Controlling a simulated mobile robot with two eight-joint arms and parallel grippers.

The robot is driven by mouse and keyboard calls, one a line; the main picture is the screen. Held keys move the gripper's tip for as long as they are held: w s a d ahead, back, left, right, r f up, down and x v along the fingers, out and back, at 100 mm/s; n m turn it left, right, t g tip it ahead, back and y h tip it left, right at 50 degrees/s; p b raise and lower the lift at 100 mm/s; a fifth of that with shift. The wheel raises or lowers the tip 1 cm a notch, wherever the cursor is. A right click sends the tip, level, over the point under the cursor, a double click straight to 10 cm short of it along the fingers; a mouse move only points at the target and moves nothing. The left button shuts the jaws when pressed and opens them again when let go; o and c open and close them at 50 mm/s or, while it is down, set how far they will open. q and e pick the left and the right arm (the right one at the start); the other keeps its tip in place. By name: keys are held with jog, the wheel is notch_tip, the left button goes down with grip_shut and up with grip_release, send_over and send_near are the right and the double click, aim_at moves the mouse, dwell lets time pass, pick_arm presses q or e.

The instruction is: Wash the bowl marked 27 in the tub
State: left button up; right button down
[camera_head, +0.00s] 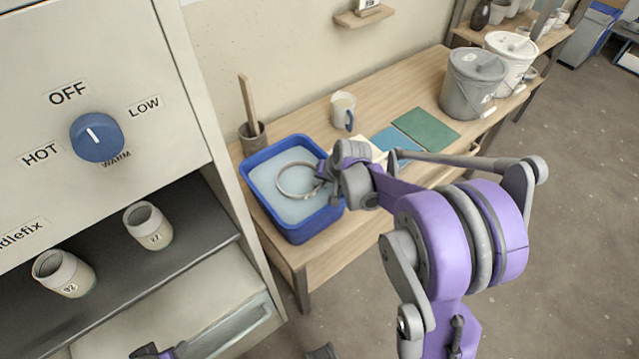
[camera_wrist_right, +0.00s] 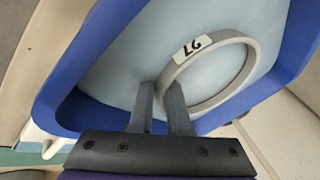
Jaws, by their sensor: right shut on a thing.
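The bowl marked 27 (camera_head: 297,181) shows as a grey round rim in the blue tub (camera_head: 262,217), with pale water inside and around the rim. In the right wrist view the bowl's rim (camera_wrist_right: 243,72) carries a white label reading 27, seen upside down. My right gripper (camera_head: 322,174) reaches over the tub's right side and is shut on the near rim; its two fingers (camera_wrist_right: 160,98) straddle the rim in the wrist view. The bowl's lower part is hidden by the water. A dark and purple piece of my left arm shows at the bottom left edge; its fingers are not clear.
A mug (camera_head: 343,108), a pot with a wooden stick (camera_head: 252,134), and blue and green mats (camera_head: 425,129) share the table. Lidded buckets (camera_head: 470,85) stand farther right. Left, a cabinet with a blue dial (camera_head: 97,137) holds two small jars (camera_head: 147,227) on its shelf.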

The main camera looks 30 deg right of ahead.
jog(key=shift+a, duration=1.1)
jog(key=shift+d, duration=0.2)
jog(key=shift+d, duration=1.05)
jog(key=shift+a, duration=0.15)
jog(key=shift+a, duration=1.1)
jog(key=shift+d, duration=0.1)
